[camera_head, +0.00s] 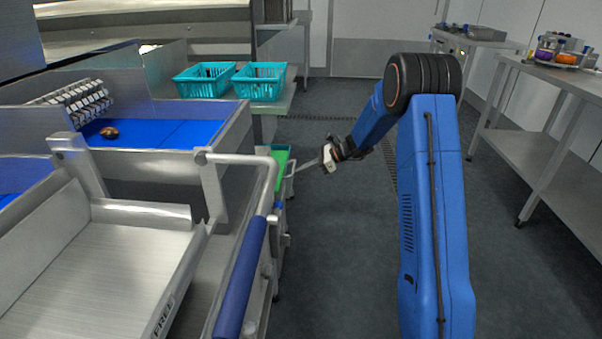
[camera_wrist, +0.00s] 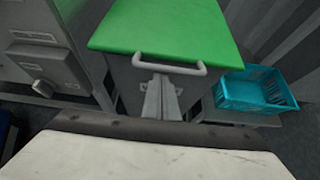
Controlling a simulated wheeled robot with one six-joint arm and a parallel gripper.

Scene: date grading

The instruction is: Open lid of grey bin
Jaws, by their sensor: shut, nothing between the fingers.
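The grey bin (camera_wrist: 128,85) has a green lid (camera_wrist: 165,28), which looks down on the bin in the wrist view. A pale bar handle (camera_wrist: 200,70) runs along the lid's near edge. The lid also shows in the head view (camera_head: 281,162), partly hidden behind the grading machine's rail. My gripper (camera_wrist: 161,80) is shut and empty. Its fingertips lie just below the middle of the handle in the wrist view. I cannot tell whether they touch it. In the head view my gripper (camera_head: 300,168) reaches toward the bin from the right.
A steel machine with a blue belt (camera_head: 165,133) and a blue-gripped rail (camera_head: 243,275) stands left of the bin. A dark date (camera_head: 109,132) lies on the belt. Teal baskets (camera_head: 205,80) sit behind. A steel table (camera_head: 560,80) stands right. The floor between is clear.

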